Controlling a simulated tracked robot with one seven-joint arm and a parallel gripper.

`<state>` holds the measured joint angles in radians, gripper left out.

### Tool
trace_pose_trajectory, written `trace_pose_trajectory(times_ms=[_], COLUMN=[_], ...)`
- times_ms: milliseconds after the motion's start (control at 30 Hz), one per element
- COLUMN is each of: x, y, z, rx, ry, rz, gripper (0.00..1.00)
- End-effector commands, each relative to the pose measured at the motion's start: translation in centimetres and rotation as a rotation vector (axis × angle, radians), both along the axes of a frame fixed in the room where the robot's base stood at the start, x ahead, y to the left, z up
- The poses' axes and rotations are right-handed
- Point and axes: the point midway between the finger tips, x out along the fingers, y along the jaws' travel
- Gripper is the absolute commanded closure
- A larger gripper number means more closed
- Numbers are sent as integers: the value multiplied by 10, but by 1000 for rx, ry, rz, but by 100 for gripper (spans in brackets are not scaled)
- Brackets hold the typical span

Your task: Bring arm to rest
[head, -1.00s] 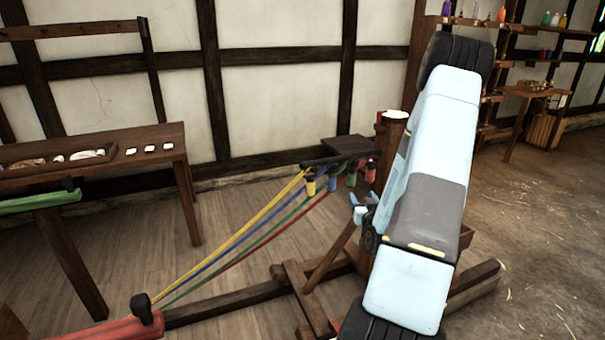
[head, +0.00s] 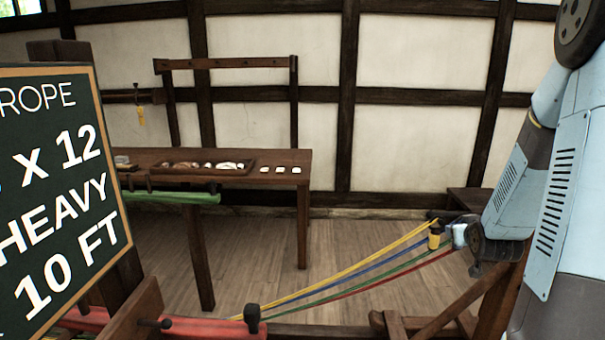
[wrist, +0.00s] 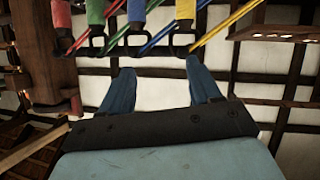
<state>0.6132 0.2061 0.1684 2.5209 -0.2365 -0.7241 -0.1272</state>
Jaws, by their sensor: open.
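My arm fills the right side of the head view, and its wrist end is beside the strands. My gripper (wrist: 163,90) shows in the wrist view with its two blue fingers apart and nothing between them. In that view several coloured bobbins hang along the top: red (wrist: 62,15), green (wrist: 95,12), blue (wrist: 136,10) and yellow (wrist: 186,10), with dark hooks below them. The fingertips point toward the blue and yellow ones with a gap visible. In the head view the yellow bobbin (head: 435,238) shows; the others are hidden behind my arm.
Yellow, blue, green and red strands (head: 345,277) stretch to a post on a red beam (head: 205,328). A chalkboard (head: 60,190) stands close at left. A wooden table (head: 290,168) with a tray (head: 190,169) stands at the back. Plank floor between is open.

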Motion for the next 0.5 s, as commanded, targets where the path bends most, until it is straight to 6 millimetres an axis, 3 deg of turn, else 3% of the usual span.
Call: trace_pose_trajectory(times_ms=[267,500], x=[-20,-54], y=[47,87], z=[49,85], rx=[3,30], ry=[133,242], rz=[12,13], gripper=[37,37])
